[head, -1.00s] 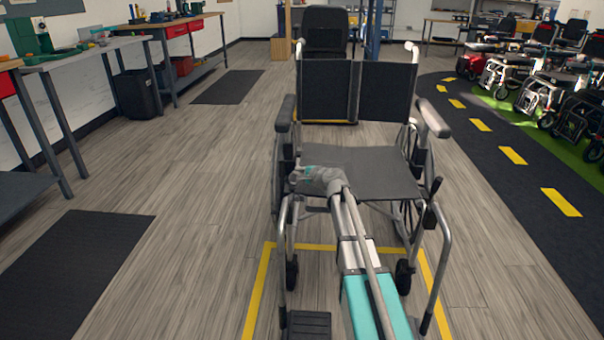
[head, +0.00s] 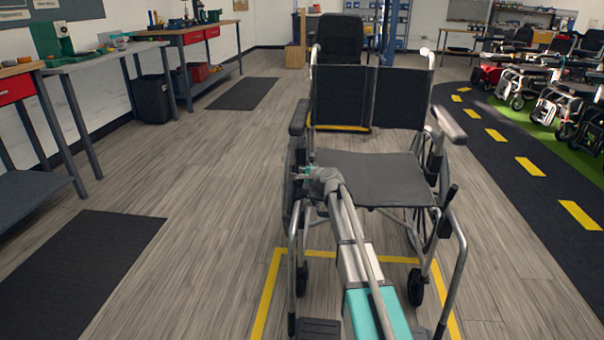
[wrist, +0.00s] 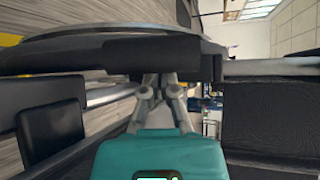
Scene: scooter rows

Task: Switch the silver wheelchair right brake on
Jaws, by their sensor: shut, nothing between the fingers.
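The silver wheelchair (head: 375,181) faces me, with a black seat and back. Its right side is on the picture's left, with a black armrest (head: 299,117). A black-topped lever (head: 450,194) shows on its other side, at picture right. My gripper (head: 301,173) is at the front of the chair's right side, below the armrest. The right brake lever cannot be made out in the head view. In the wrist view my gripper (wrist: 160,82) is shut and empty, its fingertips close to a dark thick bar (wrist: 165,56). Whether that is lever or armrest, and whether they touch, I cannot tell.
Yellow floor tape (head: 266,295) surrounds the chair's front. Workbenches (head: 100,62) line the left wall, with a black bin (head: 153,99). Scooters (head: 555,95) stand in a row at right, beyond a dark lane (head: 500,160).

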